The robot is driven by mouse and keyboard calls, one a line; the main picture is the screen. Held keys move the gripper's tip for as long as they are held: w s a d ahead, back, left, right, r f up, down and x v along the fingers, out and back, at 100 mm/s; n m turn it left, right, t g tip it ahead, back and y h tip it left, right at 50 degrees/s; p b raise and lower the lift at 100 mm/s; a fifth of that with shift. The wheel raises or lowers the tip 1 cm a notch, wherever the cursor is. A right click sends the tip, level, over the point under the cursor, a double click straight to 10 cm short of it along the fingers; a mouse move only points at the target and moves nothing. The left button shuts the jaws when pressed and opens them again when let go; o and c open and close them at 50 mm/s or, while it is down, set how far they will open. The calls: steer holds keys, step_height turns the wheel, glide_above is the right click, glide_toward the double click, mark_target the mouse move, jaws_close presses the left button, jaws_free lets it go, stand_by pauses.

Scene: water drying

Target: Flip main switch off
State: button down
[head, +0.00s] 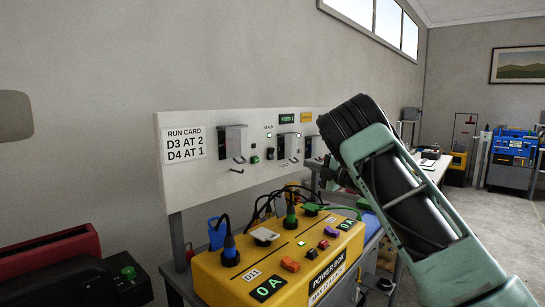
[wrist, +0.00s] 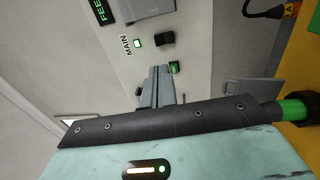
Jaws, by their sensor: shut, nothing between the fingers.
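The main switch is a small black rocker (wrist: 164,39) on the white panel, in line with the MAIN label (wrist: 126,47) and a lit green lamp (wrist: 138,41). It also shows small in the head view (head: 270,144). My gripper (wrist: 160,70) is shut and empty, its fingertips pointing at the panel beside the rocker and close to a small green part (wrist: 174,67). I cannot tell whether the fingertips touch the panel. In the head view my arm hides most of the gripper.
A yellow power box (head: 205,268) with plugs, cables and coloured switches stands below the panel (head: 200,190). Grey boxes (head: 233,140) stick out from the panel, with handles below. A red and black machine (head: 45,265) stands at the left.

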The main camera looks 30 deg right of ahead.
mark_target(273, 152)
stand_by(0.3)
steer(key=p+x, duration=0.3)
steer(key=x, duration=1.1)
steer(key=shift+p, duration=0.35)
